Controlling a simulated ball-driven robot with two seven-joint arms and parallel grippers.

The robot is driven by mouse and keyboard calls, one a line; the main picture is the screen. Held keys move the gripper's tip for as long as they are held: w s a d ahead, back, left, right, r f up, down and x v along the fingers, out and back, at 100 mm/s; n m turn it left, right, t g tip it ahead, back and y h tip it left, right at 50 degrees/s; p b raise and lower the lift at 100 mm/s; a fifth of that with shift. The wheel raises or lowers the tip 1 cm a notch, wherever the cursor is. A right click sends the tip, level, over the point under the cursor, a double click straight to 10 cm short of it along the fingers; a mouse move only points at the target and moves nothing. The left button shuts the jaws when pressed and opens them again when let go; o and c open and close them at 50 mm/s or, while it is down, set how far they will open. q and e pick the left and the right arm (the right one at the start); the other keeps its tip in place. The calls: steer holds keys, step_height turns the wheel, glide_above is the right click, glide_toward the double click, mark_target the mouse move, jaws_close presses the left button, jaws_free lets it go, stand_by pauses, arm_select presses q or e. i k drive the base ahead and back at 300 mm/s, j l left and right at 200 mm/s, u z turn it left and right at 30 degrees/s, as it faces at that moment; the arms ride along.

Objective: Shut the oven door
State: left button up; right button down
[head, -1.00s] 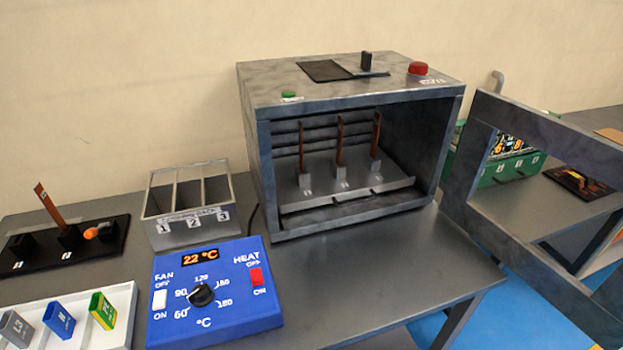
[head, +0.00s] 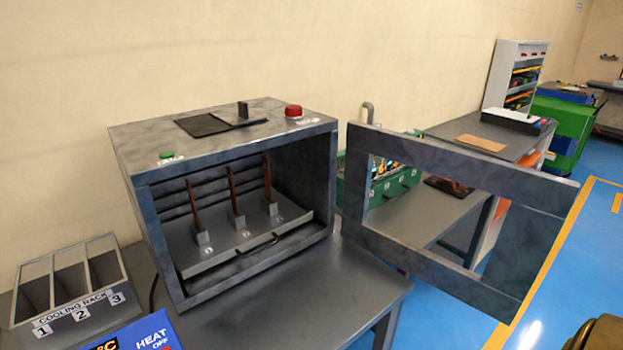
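The oven (head: 290,125) is a grey box on the table with its front uncovered. Its door (head: 460,160) is a grey frame around a see-through window. The door stands wide open, swung out to the right of the oven, over the gap past the table's right end. Inside the oven, a tray (head: 210,250) holds three upright copper bars (head: 233,190) in small blocks. Neither of my grippers is in view. A dark rounded part, probably of my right arm, shows at the bottom right corner.
The oven table (head: 340,290) has bare room in front of the oven. A cooling rack (head: 80,310) and a blue control box (head: 140,335) lie to the left. A green box (head: 350,190) shows behind the door. Blue floor is open at the right.

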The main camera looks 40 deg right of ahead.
mark_target(540, 204)
steer(key=l+u, duration=0.1)
steer(key=l, duration=0.4)
steer(key=k+l, duration=0.15)
steer(key=l, duration=0.35)
steer(key=k+l+u, duration=0.15)
steer(key=l, duration=0.35)
steer(key=i, duration=0.05)
